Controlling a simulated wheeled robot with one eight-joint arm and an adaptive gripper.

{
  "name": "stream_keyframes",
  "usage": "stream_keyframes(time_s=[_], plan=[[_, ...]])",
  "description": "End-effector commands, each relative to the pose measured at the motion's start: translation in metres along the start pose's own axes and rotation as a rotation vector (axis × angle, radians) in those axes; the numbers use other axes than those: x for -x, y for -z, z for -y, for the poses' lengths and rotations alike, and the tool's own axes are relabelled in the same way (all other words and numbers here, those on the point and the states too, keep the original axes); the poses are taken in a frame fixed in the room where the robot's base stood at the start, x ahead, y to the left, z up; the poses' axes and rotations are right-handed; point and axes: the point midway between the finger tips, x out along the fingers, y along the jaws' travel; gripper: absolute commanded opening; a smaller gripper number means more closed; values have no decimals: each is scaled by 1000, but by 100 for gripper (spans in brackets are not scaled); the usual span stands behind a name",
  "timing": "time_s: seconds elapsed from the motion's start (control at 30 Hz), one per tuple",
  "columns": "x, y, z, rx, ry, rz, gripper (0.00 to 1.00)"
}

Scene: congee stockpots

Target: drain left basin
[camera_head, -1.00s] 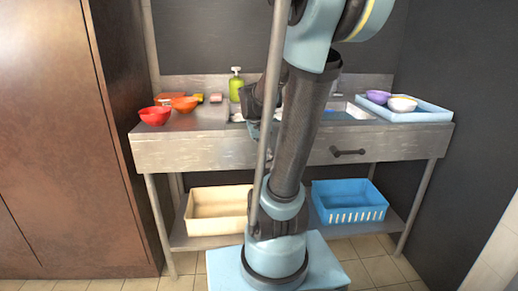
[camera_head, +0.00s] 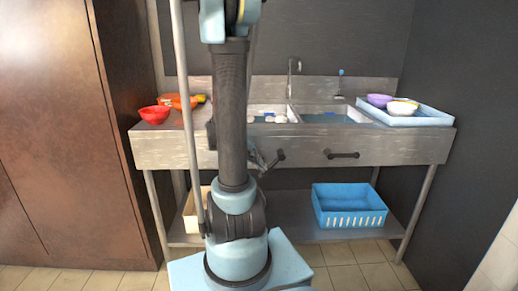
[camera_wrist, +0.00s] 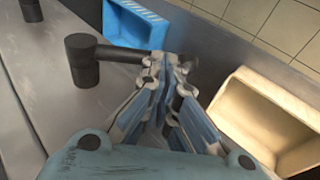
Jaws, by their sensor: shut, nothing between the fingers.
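In the head view the sink counter holds a left basin (camera_head: 285,107) with several pale items in it, and a right basin (camera_head: 330,117). Both appear to hold bluish water. On the counter front, a dark left handle (camera_head: 279,156) sticks out below the left basin. A similar right handle (camera_head: 342,155) is further right. My gripper (camera_head: 259,161) is beside the left handle's left end. In the wrist view my gripper (camera_wrist: 172,64) is shut and empty, its tips close to the shaft of the left handle (camera_wrist: 84,60). I cannot tell whether they touch.
Red bowl (camera_head: 155,115) and orange bowl (camera_head: 180,102) stand at the counter's left. A blue tray (camera_head: 420,117) with a purple bowl (camera_head: 379,100) and white bowl (camera_head: 402,107) is at right. Below are a blue crate (camera_head: 348,204) and a cream bin (camera_head: 190,214), partly hidden by my arm.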

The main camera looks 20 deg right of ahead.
Motion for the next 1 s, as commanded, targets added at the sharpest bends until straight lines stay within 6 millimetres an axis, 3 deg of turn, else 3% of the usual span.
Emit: stream_keyframes(time_s=[0.4,1.0], plan=[[-18,-4,0,-5,0,5,0],[-21,-4,1,-5,0,5,0]])
